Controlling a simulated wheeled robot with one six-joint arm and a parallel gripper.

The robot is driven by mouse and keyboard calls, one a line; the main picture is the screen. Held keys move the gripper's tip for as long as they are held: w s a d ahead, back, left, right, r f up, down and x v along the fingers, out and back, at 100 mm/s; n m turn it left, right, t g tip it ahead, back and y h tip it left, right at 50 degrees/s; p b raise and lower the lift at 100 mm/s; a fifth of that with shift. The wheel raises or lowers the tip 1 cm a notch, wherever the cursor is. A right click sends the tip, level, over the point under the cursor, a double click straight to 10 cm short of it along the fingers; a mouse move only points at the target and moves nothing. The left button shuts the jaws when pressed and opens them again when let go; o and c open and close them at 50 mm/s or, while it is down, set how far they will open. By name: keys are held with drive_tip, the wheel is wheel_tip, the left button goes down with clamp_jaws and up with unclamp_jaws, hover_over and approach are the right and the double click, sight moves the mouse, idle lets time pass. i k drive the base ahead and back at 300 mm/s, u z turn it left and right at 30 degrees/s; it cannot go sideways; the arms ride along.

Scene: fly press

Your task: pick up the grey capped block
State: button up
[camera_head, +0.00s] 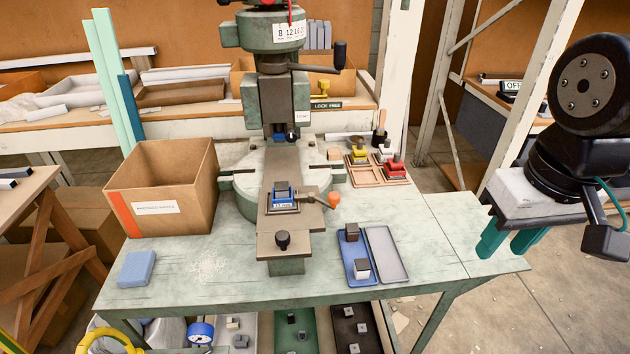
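Two small blocks sit in the blue tray (357,251) at the right front of the press table. The rear block (352,232) is dark grey with a lighter grey top. The front block (361,268) has a pale front and a darker grey top. Another grey block (282,188) sits in the blue fixture (284,204) under the press. I cannot tell for certain which one is the grey capped block. My gripper (509,243), with teal fingers, is at the far right, well away from the blocks. Its fingers are apart and nothing shows between them.
An empty grey tray (386,255) lies beside the blue tray. The fly press (276,100) stands behind, with an orange-knobbed lever (332,200). A cardboard box (163,186) and blue pad (137,269) are left. Bins with blocks sit below. The table's right end is clear.

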sight(282, 188)
drive_tip(key=i, duration=0.35)
drive_tip(key=u, duration=0.8)
